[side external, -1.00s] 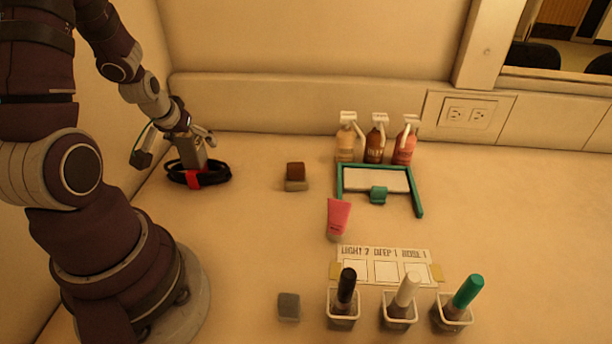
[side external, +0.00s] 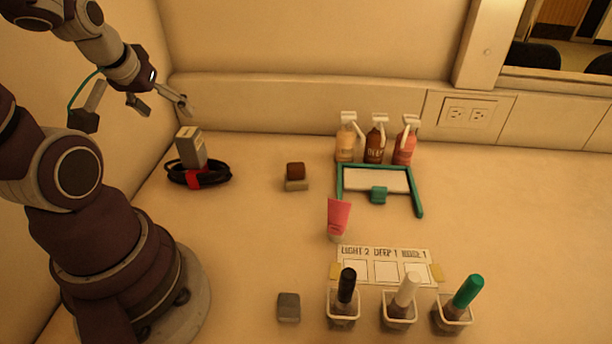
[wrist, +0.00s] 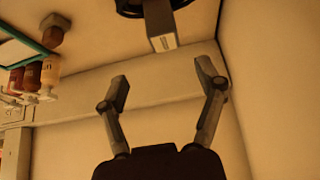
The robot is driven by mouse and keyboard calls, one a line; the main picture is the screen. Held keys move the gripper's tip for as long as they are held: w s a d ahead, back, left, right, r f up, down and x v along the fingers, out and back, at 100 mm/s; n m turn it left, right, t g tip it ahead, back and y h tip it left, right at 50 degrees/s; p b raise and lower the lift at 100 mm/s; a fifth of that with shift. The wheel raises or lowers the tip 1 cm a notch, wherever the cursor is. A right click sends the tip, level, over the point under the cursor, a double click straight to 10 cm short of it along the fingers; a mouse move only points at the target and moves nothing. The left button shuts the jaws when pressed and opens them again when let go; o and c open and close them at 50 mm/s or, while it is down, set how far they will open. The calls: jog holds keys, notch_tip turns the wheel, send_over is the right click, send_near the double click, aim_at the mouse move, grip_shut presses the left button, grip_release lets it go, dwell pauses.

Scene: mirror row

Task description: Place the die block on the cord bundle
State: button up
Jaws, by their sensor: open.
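The die block (side external: 191,147), a grey upright block with a pale label on top, stands on the cord bundle (side external: 217,176), a black coil with a red strap, at the back left. The block leans slightly. In the wrist view the block (wrist: 160,28) shows at the top, with part of the black coil (wrist: 129,9) behind it. My gripper (side external: 162,104) is open and empty, above and apart from the block. In the wrist view its fingers (wrist: 163,80) are spread wide with nothing between them.
A brown block on a grey base (side external: 296,177) stands right of the coil. Several pump bottles (side external: 375,145), a teal-framed tray (side external: 340,185) and a pink tube (side external: 338,215) are farther right. The wall is close behind.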

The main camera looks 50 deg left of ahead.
jog(key=w+d+r+m+h, duration=0.1)
jog(key=d+m, duration=0.3)
jog(key=d, duration=0.4)
jog(key=w+d+r+m+t+h, duration=0.1)
jog(key=d+r+m+h, duration=0.2)
jog(key=d+m, duration=0.2)
jog(key=d, duration=0.3)
jog(key=shift+w+d+r+h, duration=0.15)
jog(key=shift+w+d+h, duration=0.05)
jog(key=shift+d+h, duration=0.15)
